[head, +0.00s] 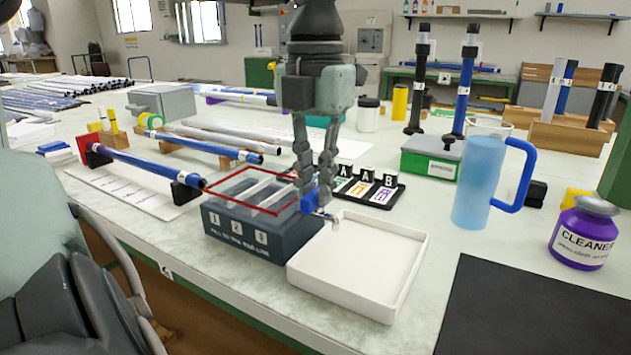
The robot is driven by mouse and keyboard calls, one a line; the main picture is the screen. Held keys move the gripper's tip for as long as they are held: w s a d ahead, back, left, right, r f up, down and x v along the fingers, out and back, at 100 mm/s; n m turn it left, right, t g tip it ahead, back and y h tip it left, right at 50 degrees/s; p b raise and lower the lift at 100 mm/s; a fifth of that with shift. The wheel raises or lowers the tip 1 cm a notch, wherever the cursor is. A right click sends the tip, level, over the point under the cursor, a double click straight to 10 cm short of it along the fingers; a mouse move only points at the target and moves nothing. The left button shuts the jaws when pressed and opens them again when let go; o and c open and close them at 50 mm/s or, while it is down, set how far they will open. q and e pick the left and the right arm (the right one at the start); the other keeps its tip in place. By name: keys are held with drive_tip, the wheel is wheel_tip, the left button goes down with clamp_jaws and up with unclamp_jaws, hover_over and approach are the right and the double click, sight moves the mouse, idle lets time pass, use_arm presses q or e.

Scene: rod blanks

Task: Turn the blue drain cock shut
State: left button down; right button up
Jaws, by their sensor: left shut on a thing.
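The blue drain cock (309,203) is on the right end of the dark tank (240,233), near its top edge. Its small metal spout (328,217) points toward the white tray (410,290). My left gripper (312,190) reaches down from above, with its fingers shut on the blue cock and partly hiding it. The handle's exact angle is hard to tell. The tank has clear upper walls with a red line around them, and pale bars show inside. I cannot make out a stream from the spout.
A card tray (372,188) is behind the white tray. A blue jug (485,185) and a purple cleaner bottle (583,233) stand right. The black mat (530,310) is bare.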

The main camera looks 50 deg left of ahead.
use_arm(q)
drive_tip(key=c, duration=1.5)
unclamp_jaws()
drive_tip(key=shift+c, duration=0.2)
